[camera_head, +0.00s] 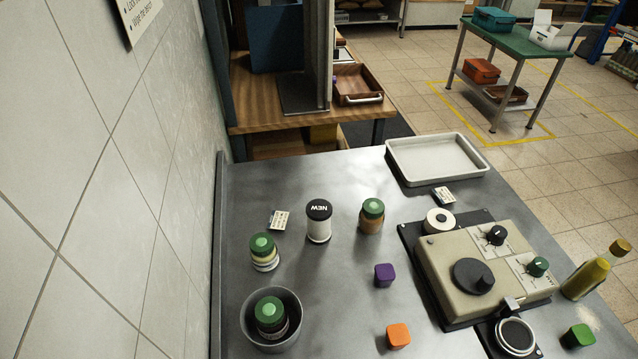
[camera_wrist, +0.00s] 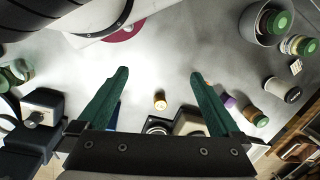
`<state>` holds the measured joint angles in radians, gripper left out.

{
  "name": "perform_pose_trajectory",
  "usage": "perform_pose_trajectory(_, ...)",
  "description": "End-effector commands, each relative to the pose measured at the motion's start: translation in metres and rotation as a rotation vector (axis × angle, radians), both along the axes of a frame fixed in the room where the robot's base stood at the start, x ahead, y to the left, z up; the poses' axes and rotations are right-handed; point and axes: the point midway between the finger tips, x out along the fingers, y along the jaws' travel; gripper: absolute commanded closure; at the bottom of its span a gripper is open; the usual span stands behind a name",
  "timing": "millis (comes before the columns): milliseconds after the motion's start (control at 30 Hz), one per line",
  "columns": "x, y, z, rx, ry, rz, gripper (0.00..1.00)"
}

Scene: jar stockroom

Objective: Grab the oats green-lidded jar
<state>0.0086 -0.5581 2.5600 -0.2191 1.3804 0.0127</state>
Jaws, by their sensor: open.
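Three green-lidded jars stand on the grey bench in the head view. One with brown contents (camera_head: 372,219) stands right of the black-lidded jar; one with pale, banded contents (camera_head: 264,257) stands to the left. The third, a dark-looking jar (camera_head: 270,318), stands inside a grey round bowl (camera_head: 290,341). No label is readable, so I cannot tell which holds oats. In the wrist view the green-lidded jars show at the right, including the brown one (camera_wrist: 255,116). My gripper (camera_wrist: 160,74) is open and empty, with bench below, apart from all three; the head view does not show it.
A black-lidded jar (camera_head: 319,224), purple block (camera_head: 384,275) and orange block (camera_head: 398,336) stand on the bench. A beige machine with knobs (camera_head: 450,262) and an oil bottle (camera_head: 587,279) fill the right; a white tray (camera_head: 398,174) lies behind. A tiled wall borders the left.

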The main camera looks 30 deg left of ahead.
Motion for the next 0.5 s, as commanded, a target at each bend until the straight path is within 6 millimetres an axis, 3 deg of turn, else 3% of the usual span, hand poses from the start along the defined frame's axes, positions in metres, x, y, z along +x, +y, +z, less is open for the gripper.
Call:
perform_pose_trajectory(167,0.001,0.006,0.000,0.022,0.011,-0.001,0.00)
perform_pose_trajectory(233,0.005,0.031,-0.002,0.117,0.068,-0.006,0.00)
perform_pose_trajectory(267,0.008,0.050,-0.002,0.186,0.109,-0.015,0.00)
perform_pose_trajectory(367,0.027,0.134,0.002,0.481,0.300,-0.112,0.00)
perform_pose_trajectory(400,0.040,0.169,0.002,0.598,0.380,-0.184,0.00)
perform_pose_trajectory(500,0.083,0.243,-0.013,0.816,0.546,-0.436,0.00)
